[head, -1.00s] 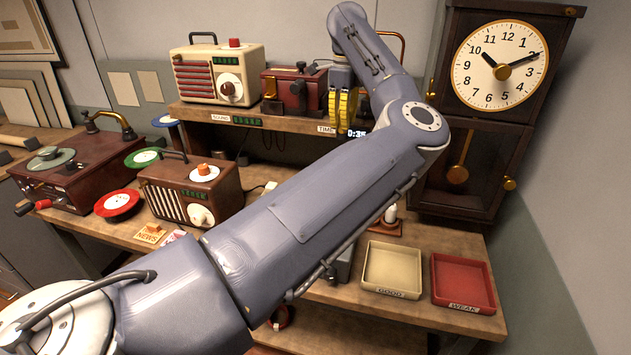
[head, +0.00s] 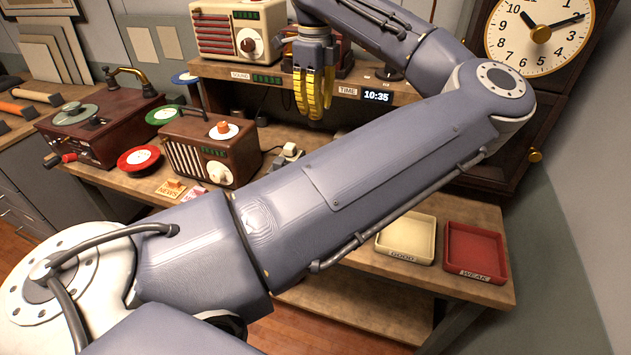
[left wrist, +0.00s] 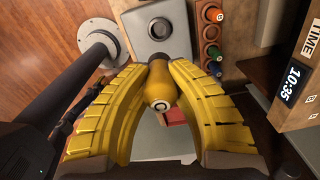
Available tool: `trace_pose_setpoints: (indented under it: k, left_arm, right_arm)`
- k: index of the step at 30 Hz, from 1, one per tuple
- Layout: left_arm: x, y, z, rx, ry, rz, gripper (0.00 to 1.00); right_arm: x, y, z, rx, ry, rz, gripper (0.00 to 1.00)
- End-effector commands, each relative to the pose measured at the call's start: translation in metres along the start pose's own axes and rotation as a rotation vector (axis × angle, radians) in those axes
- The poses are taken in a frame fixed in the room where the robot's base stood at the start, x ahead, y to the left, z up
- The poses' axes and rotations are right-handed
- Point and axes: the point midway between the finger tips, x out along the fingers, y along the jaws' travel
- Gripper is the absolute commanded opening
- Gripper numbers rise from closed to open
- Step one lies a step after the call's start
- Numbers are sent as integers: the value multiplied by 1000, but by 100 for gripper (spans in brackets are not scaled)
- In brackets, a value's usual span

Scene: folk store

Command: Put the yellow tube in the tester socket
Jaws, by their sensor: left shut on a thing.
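My left gripper (head: 314,102) has yellow fingers and hangs in front of the shelf, left of the TIME label. In the left wrist view its fingers are shut on the yellow tube (left wrist: 160,86), a rounded yellow body held between the fingertips. Beyond the tube is a grey box (left wrist: 143,38) with a dark round spot on its top, which looks like the tester; I cannot tell whether the spot is its socket. The tube is apart from that spot in the picture. In the head view my left arm hides the tester. My right gripper is not in view.
A rack (left wrist: 208,50) of several coloured tubes stands beside the grey box. The shelf with the clock display (head: 376,97) is close to the gripper. A brown radio (head: 205,148), a cream GOOD tray (head: 406,239) and a red WEAK tray (head: 482,252) are on the bench.

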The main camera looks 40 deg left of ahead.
Motion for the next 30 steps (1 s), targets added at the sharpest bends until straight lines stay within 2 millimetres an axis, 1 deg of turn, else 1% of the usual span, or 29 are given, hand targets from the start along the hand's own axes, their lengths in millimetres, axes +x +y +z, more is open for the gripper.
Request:
trace_pose_setpoints:
  k: [5,12,18,21,24,30]
  left_arm:
    - [34,1,0,9,-1,7,2]
    - [88,2,1,9,-2,6,2]
    - [128,2,1,9,-2,5,2]
    - [142,2,1,9,-1,4,2]
    - [151,2,1,10,-1,3,2]
    - [158,2,1,9,-1,1,2]
  right_arm:
    - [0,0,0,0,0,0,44]
    - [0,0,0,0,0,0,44]
    - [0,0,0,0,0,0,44]
    - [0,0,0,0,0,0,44]
    - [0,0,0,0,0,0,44]
    - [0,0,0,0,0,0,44]
